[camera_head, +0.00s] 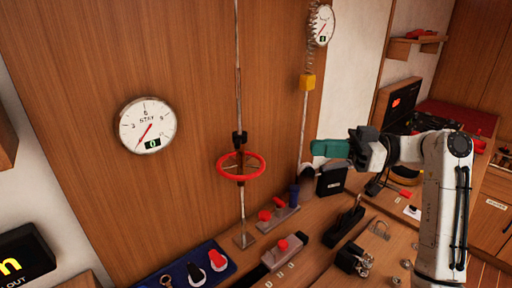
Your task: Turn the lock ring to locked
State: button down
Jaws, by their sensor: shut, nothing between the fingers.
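A red ring (262,168) with a dark hub sits around a thin vertical rod (239,90) in front of the wood wall, left of centre; I take it to be the lock ring. I cannot read a locked or unlocked mark on it. My gripper (318,148), with green fingers, is shut and empty. In the picture it is to the right of the red ring and a little higher, apart from it. The rod's foot stands on the wooden bench.
A coiled line with a yellow block (307,82) hangs behind my gripper. Red-knobbed levers (283,245), a blue tray (178,273) and a black clamp (344,226) crowd the bench below.

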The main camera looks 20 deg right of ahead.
aim_at(240, 145)
jog(key=p+x, duration=0.4)
jog(key=x, duration=0.9)
jog(key=shift+r+p, duration=0.1)
jog(key=shift+p, duration=0.3)
jog(key=shift+w+a, duration=0.25)
jog(key=shift+a, duration=0.2)
jog(key=shift+a+t, duration=0.1)
jog(key=shift+t, duration=0.2)
